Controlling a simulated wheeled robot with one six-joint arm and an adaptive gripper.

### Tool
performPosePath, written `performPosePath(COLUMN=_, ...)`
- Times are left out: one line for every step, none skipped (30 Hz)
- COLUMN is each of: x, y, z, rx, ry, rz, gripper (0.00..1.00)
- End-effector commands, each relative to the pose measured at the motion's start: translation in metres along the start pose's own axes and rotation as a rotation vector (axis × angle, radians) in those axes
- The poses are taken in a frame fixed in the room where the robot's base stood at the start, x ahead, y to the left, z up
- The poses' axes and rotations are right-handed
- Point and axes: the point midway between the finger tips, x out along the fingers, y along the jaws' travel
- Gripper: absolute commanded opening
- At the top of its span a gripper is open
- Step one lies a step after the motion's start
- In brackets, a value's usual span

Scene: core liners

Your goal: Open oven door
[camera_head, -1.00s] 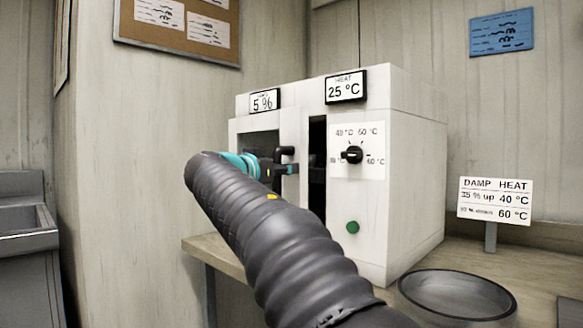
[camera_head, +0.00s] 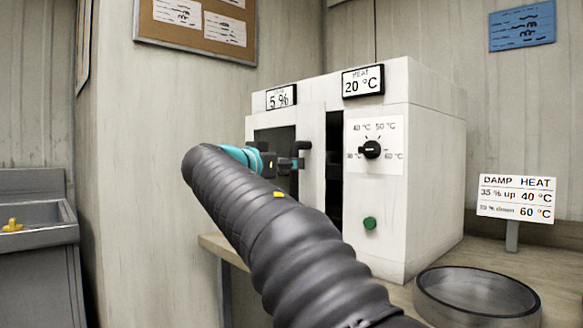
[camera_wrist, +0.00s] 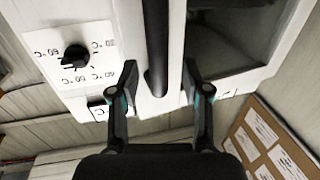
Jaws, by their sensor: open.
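The white oven (camera_head: 428,160) stands on a bench, with its windowed door (camera_head: 313,180) at the left of its front. A dark upright gap (camera_head: 334,165) shows between the door's right edge and the control panel, so the door looks slightly ajar. The dark door handle (camera_head: 304,146) shows partly beside my gripper (camera_head: 292,163). In the wrist view, which is upside down, the handle bar (camera_wrist: 156,45) lies between the two open fingers of my gripper (camera_wrist: 160,82), apart from both. My arm hides part of the door's lower front.
The control panel has a dial (camera_head: 371,149) and a green button (camera_head: 369,223). A heat display (camera_head: 363,81) reads 20 °C. A round dish (camera_head: 476,298) and a sign (camera_head: 516,197) stand on the bench at right. A sink (camera_head: 35,220) is at far left.

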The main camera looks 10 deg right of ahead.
Motion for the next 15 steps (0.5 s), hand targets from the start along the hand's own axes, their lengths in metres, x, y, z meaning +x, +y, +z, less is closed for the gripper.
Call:
performPosePath(x=-0.004, y=-0.001, z=0.001, rx=0.001, ry=0.0, rz=-0.002, gripper=0.47)
performPosePath(x=-0.005, y=-0.001, z=0.001, rx=0.001, ry=0.0, rz=-0.002, gripper=0.47)
performPosePath(x=-0.008, y=-0.002, z=0.001, rx=0.001, ry=0.0, rz=-0.002, gripper=0.47)
performPosePath(x=-0.009, y=-0.002, z=0.001, rx=0.001, ry=0.0, rz=-0.002, gripper=0.47)
performPosePath(x=-0.011, y=-0.002, z=0.001, rx=0.001, ry=0.0, rz=-0.001, gripper=0.47)
performPosePath(x=-0.013, y=-0.002, z=0.001, rx=0.001, ry=0.0, rz=-0.001, gripper=0.47)
performPosePath(x=-0.015, y=-0.002, z=0.001, rx=0.002, ry=0.0, rz=-0.001, gripper=0.47)
performPosePath(x=-0.017, y=-0.003, z=0.001, rx=0.002, ry=0.0, rz=-0.002, gripper=0.47)
performPosePath(x=-0.02, y=-0.004, z=0.001, rx=0.002, ry=0.0, rz=-0.002, gripper=0.47)
performPosePath(x=-0.021, y=-0.004, z=0.001, rx=0.002, ry=0.0, rz=-0.003, gripper=0.47)
performPosePath(x=-0.023, y=-0.004, z=0.001, rx=0.002, ry=0.0, rz=-0.002, gripper=0.47)
performPosePath(x=-0.025, y=-0.004, z=0.001, rx=0.002, ry=0.0, rz=-0.002, gripper=0.47)
performPosePath(x=-0.027, y=-0.004, z=0.001, rx=0.002, ry=0.0, rz=-0.001, gripper=0.47)
performPosePath(x=-0.029, y=-0.005, z=0.001, rx=0.002, ry=0.0, rz=-0.001, gripper=0.47)
performPosePath(x=-0.031, y=-0.005, z=0.001, rx=0.002, ry=0.0, rz=-0.001, gripper=0.47)
